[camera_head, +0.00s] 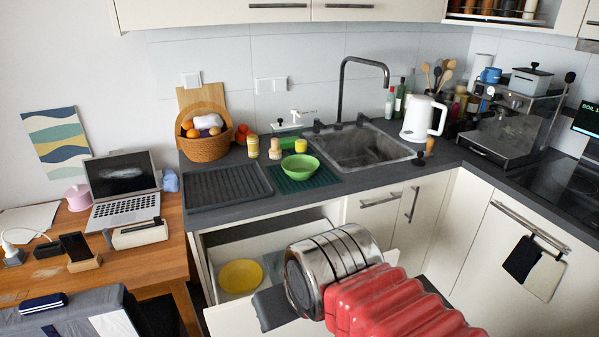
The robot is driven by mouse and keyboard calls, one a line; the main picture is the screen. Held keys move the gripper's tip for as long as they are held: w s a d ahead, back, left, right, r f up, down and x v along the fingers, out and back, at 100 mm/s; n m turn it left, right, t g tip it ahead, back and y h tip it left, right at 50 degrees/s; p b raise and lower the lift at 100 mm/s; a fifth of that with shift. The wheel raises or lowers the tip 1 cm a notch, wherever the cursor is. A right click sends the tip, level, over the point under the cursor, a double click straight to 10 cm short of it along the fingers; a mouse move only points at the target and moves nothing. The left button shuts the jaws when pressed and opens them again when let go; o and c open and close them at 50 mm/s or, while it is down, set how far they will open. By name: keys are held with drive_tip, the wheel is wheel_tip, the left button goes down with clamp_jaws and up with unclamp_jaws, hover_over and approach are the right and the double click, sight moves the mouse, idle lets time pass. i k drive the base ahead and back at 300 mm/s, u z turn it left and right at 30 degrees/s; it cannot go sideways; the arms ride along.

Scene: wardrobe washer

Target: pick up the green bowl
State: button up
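The green bowl (300,166) sits upright on a dark green mat (318,182) on the grey counter, just left of the sink. It looks empty. My gripper (300,285) is low in the front of the view, at the end of my red ribbed arm. It is nearer to me than the bowl and well apart from it. A silver cylinder and a dark grey part show at its end, but its fingers cannot be made out clearly.
An open drawer (220,234) with a yellow plate (241,276) juts out below the counter. A fruit basket (206,145), black drying tray (222,186), sink (362,150) and white kettle (420,118) are also on the counter.

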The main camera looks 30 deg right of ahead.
sight(297, 167)
drive_tip(key=k, duration=0.65)
drive_tip(key=u, duration=0.6)
drive_tip(key=i, duration=1.75)
drive_tip(key=z, duration=0.55)
